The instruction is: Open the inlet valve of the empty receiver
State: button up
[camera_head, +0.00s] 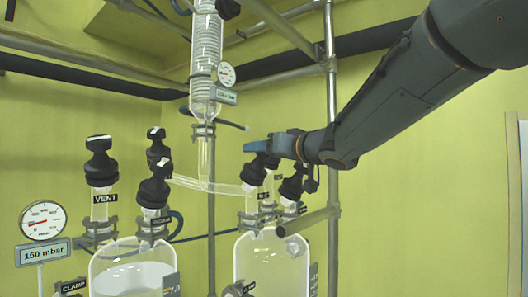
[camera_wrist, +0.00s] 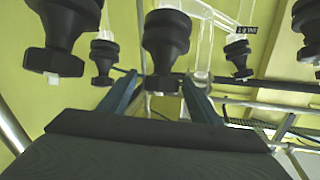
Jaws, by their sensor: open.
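The right glass receiver (camera_head: 270,262) looks clear and empty. Black valve knobs stand on its top. The left one of these, the inlet valve knob (camera_head: 262,162), joins the sloping glass tube from the condenser; its small label is hard to read. My gripper (camera_head: 258,147) is at the top of this knob in the head view, with blue fingers. In the wrist view, the open fingers (camera_wrist: 162,92) lie on either side of a black knob (camera_wrist: 166,38), its handle between them. I cannot tell whether they touch it. Another black knob (camera_head: 293,180) stands close to the right.
The left receiver (camera_head: 125,262) holds pale liquid and carries several black knobs, one labelled VENT (camera_head: 100,160). A gauge (camera_head: 43,220) above a 150 mbar sign stands at far left. The glass condenser (camera_head: 206,60) and a metal post (camera_head: 331,120) rise near my arm.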

jog(key=c, duration=1.1)
jog(key=shift+o, duration=0.2)
jog(key=shift+n+p, duration=0.3)
jog(key=shift+p, duration=0.2)
jog(key=n+g+y+p, duration=0.2)
jog(key=n+y+p, duration=0.1)
jog(key=shift+d+r+n+g+p, duration=0.1)
jog(key=shift+n+g+p, duration=0.2)
jog(key=shift+g+p, duration=0.1)
jog(key=n+g+y+p, duration=0.1)
jog(key=n+g, duration=0.1)
jog(key=n, duration=0.1)
jog(key=n+g+y+p, duration=0.2)
jog(key=n+g, duration=0.1)
jog(key=shift+g, duration=0.3)
jog(key=n+g+p, duration=0.2)
jog(key=n+g, duration=0.5)
jog(key=shift+n+g+h+p, duration=0.6)
jog(key=shift+n+g+h, duration=0.4)
jog(key=shift+n+g, duration=1.35)
jog(key=shift+n, duration=0.25)
